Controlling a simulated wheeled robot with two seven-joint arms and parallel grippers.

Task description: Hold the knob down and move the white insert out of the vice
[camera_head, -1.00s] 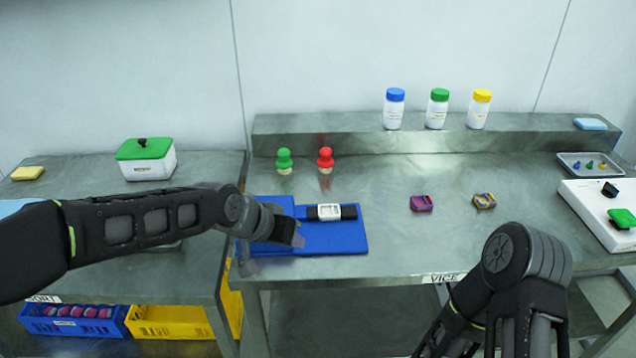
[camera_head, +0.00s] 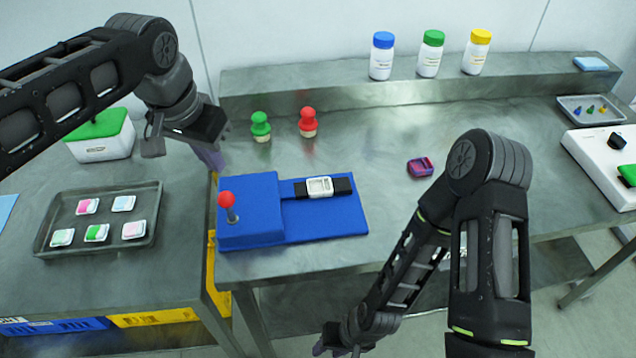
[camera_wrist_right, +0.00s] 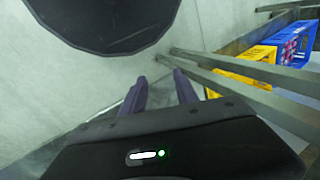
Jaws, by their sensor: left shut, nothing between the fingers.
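The blue vice (camera_head: 255,222) stands near the front left of the steel bench. Its red knob (camera_head: 227,199) sits upright on a short grey stem at the vice's left end. The white insert (camera_head: 320,187) lies in the black jaws at the vice's back right. My left gripper (camera_head: 212,157) is shut and empty, up and left of the knob, apart from the vice. My right gripper (camera_head: 338,347) is low in front of the bench, away from the vice. In the right wrist view its purple fingers (camera_wrist_right: 160,88) stand apart with nothing between them.
Green (camera_head: 261,126) and red (camera_head: 307,121) stamp-like pieces stand behind the vice. A purple block (camera_head: 420,167) lies to its right. A tray of small inserts (camera_head: 148,233) is on the left table. Bottles line the back shelf. The bench between vice and purple block is clear.

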